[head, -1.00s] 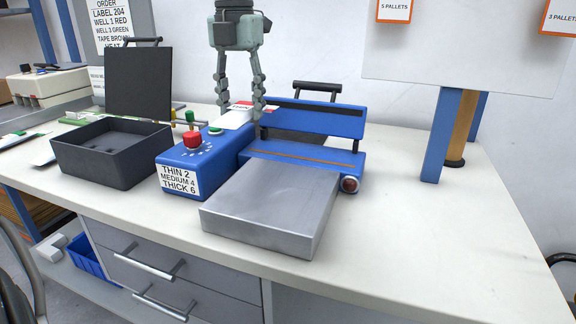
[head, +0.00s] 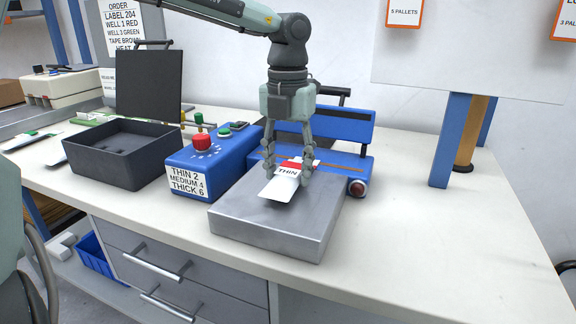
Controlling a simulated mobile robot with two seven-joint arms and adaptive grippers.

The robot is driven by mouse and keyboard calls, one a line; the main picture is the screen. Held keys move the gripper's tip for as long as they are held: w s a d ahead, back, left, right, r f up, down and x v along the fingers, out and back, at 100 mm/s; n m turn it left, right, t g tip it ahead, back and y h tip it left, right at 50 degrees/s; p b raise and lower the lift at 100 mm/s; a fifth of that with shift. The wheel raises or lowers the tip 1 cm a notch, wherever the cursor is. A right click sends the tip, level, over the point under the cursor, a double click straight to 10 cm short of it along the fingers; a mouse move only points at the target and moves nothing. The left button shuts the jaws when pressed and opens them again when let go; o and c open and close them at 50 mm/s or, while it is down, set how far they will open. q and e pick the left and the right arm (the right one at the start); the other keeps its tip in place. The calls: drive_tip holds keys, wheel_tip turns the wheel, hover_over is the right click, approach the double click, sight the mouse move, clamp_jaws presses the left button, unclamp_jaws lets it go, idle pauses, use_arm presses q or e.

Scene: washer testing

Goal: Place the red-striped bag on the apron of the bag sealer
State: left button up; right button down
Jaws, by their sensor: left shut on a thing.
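The bag sealer is blue, with a raised bar (head: 340,122) at the back and a blue control box (head: 205,162) with a red knob on its left. Its apron (head: 270,228) is a flat grey metal block in front. The red-striped bag (head: 281,187) is white, with a red band and the word THIN. My left gripper (head: 288,178) points down over the back part of the apron, shut on the bag. The bag's near end extends toward the front over the apron; I cannot tell whether it touches the metal. My right gripper is not in view.
A dark open box (head: 118,170) with a raised lid stands left of the sealer. Flat packets (head: 28,140) lie at the far left. A blue post (head: 450,140) stands at the right. The bench top (head: 420,235) right of the apron is clear.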

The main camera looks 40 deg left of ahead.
sight(288, 172)
use_arm(q)
drive_tip(key=o, duration=1.5)
wheel_tip(288, 172, up, 12)
drive_tip(key=shift+r, duration=0.1)
